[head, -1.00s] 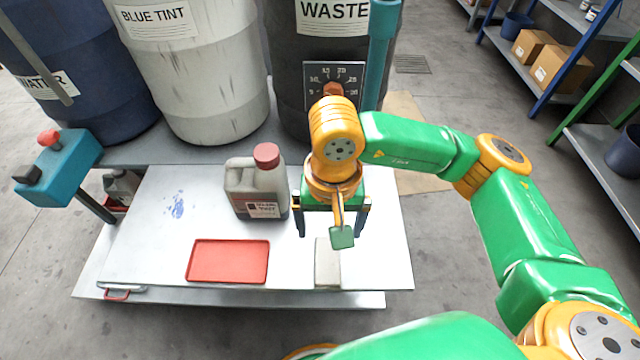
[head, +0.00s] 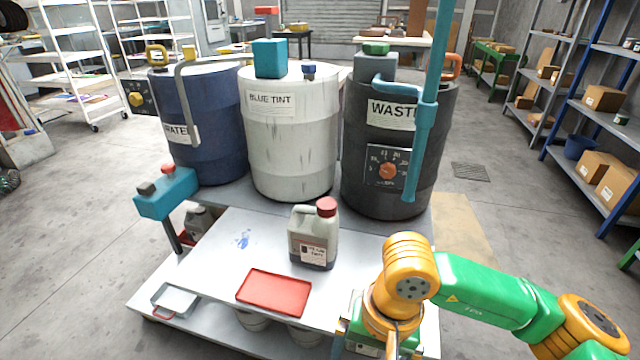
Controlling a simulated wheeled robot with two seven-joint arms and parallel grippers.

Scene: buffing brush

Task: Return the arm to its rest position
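My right arm (head: 485,291) is green and yellow and comes in from the lower right in the head view. Its wrist is over the front right corner of the white worktable (head: 215,262). My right gripper is at the bottom edge, mostly cut off, so its fingertips and anything between them do not show. My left arm and gripper are not in view.
A grey jug with a red cap (head: 313,236) stands on the table left of my wrist. A red tray (head: 273,292) lies in front of it. The blue drum (head: 205,125), white drum (head: 290,150) and dark waste drum (head: 410,140) stand behind. Shelves (head: 590,100) line the right.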

